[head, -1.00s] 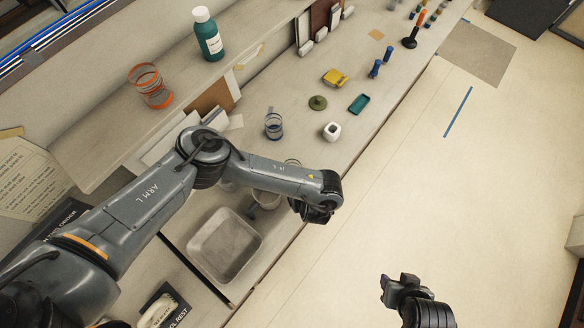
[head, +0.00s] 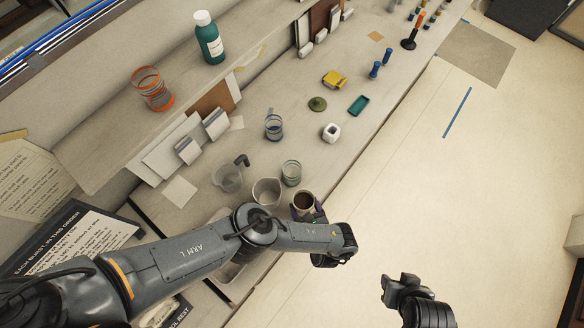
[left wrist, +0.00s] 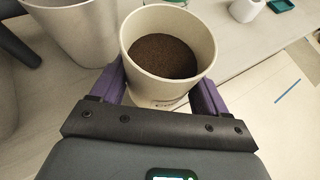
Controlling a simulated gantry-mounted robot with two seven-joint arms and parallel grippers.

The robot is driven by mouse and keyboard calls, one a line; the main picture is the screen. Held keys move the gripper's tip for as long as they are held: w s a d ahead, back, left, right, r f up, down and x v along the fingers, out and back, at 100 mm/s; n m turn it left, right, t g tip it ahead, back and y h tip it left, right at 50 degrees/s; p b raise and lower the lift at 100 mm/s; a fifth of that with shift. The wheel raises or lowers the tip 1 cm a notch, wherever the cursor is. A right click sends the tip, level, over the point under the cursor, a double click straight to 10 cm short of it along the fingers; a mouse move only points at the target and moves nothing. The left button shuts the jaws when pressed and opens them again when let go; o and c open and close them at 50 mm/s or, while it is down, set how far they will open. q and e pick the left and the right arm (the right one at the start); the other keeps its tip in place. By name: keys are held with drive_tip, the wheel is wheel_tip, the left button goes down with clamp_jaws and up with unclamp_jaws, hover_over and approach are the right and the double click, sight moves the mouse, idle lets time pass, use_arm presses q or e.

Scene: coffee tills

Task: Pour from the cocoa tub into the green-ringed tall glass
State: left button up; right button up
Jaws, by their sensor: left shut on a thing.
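The cocoa tub (head: 304,200) is a pale round tub with dark brown powder inside, near the counter's front edge. My left gripper (head: 307,214) is shut on it; in the left wrist view its purple fingers grip both sides of the tub (left wrist: 169,85). The tub looks about upright, with the powder lying inside below the rim. The green-ringed tall glass (head: 291,173) stands on the counter just behind the tub, apart from it in the head view. My right gripper (head: 400,284) hangs over the floor at lower right; its jaw opening is unclear.
A plain grey cup (head: 266,192) and a clear jug (head: 227,178) stand left of the glass. A blue-ringed glass (head: 273,128) and white pot (head: 331,132) stand beyond. An orange-ringed glass (head: 152,90) is on the shelf. My left arm covers most of the metal basin.

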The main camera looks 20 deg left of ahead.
sight(307, 210)
idle(0.4)
use_arm(q)
drive_tip(key=shift+r+p, duration=0.35)
drive_tip(key=shift+r, duration=0.15)
wheel_tip(307, 210, up, 2)
drive_tip(key=shift+a+p, duration=0.1)
drive_tip(key=shift+p, duration=0.55)
drive_tip(key=shift+s+d+f+b, duration=0.2)
drive_tip(key=shift+s+f+b, duration=0.05)
drive_tip(key=shift+f+b, duration=0.05)
drive_tip(key=shift+s+d+r, duration=0.1)
drive_tip(key=shift+s+r, duration=0.05)
drive_tip(key=shift+r, duration=0.35)
drive_tip(key=shift+w+a+r, duration=0.15)
drive_tip(key=shift+w+r, duration=0.1)
drive_tip(key=shift+r, duration=0.2)
drive_tip(key=shift+w+a+r, duration=0.1)
drive_tip(key=shift+w+r, duration=0.1)
drive_tip(key=shift+r, duration=0.25)
drive_tip(key=shift+d+f, duration=0.1)
